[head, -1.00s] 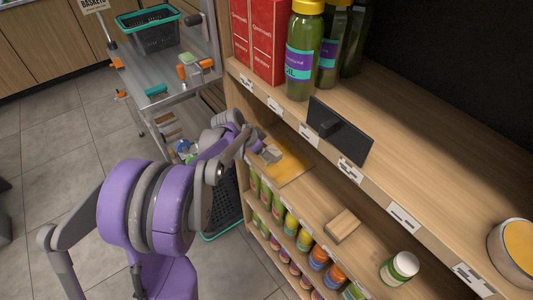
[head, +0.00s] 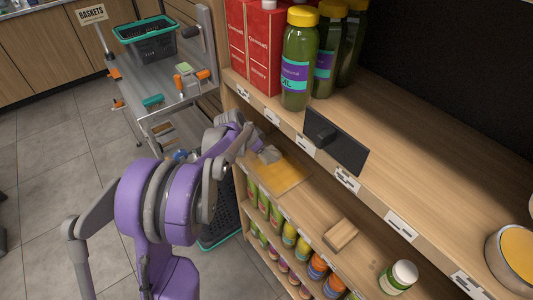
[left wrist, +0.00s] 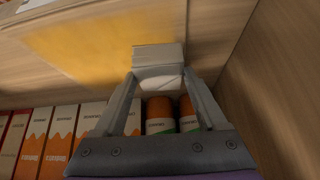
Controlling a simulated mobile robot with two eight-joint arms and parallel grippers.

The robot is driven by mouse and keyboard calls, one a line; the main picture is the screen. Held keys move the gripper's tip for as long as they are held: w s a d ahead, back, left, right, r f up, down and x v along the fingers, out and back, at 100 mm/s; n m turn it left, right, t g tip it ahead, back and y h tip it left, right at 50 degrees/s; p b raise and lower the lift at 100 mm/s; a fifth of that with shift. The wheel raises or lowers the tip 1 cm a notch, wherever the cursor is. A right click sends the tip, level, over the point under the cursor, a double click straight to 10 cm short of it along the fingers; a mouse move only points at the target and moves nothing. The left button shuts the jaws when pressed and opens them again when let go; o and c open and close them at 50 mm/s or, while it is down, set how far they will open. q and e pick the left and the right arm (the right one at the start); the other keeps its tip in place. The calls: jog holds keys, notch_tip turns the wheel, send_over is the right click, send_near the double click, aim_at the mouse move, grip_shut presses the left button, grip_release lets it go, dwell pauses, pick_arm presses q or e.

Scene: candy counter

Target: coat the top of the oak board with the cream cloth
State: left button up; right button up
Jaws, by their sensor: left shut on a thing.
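The oak board (head: 292,184) lies flat on the middle shelf at the left end, with a yellow-amber coat over much of its visible top. My left gripper (head: 262,150) is over the board's far left part, shut on a pale cloth pad (head: 270,155). In the left wrist view the cloth (left wrist: 158,56) sits between the fingertips and appears against the wood surface beside the yellow patch (left wrist: 90,45). The arm and gripper hide part of the board's left side. My right gripper is in neither view.
A small wooden block (head: 340,235) and a white-lidded jar (head: 400,275) stand on the same shelf. The upper shelf, with a black panel (head: 335,141) at its edge, overhangs the back. Jars line the shelf below. A steel cart (head: 175,90) stands left.

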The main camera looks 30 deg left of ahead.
aim_at(265, 162)
pick_arm(q)
jog(key=shift+w+a, duration=0.35)
jog(key=shift+w, duration=0.55)
jog(key=shift+s+d, duration=0.15)
jog(key=shift+s, duration=0.75)
jog(key=shift+s+d+f, duration=0.1)
jog(key=shift+s+d, duration=0.1)
jog(key=shift+s, duration=0.85)
jog(key=shift+s+d, duration=0.2)
jog(key=shift+s, duration=0.85)
jog(key=shift+s+d, duration=0.15)
jog(key=shift+s, duration=0.85)
jog(key=shift+s+d, duration=0.2)
jog(key=shift+s, duration=0.75)
jog(key=shift+s+d, duration=0.15)
jog(key=shift+s, duration=0.85)
jog(key=shift+s+d, duration=0.1)
jog(key=shift+s, duration=0.15)
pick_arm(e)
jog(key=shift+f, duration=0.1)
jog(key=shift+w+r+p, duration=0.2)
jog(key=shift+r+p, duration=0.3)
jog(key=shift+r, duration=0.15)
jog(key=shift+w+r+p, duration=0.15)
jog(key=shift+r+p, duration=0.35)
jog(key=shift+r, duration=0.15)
pick_arm(q)
notch_tip(265, 162, up, 3)
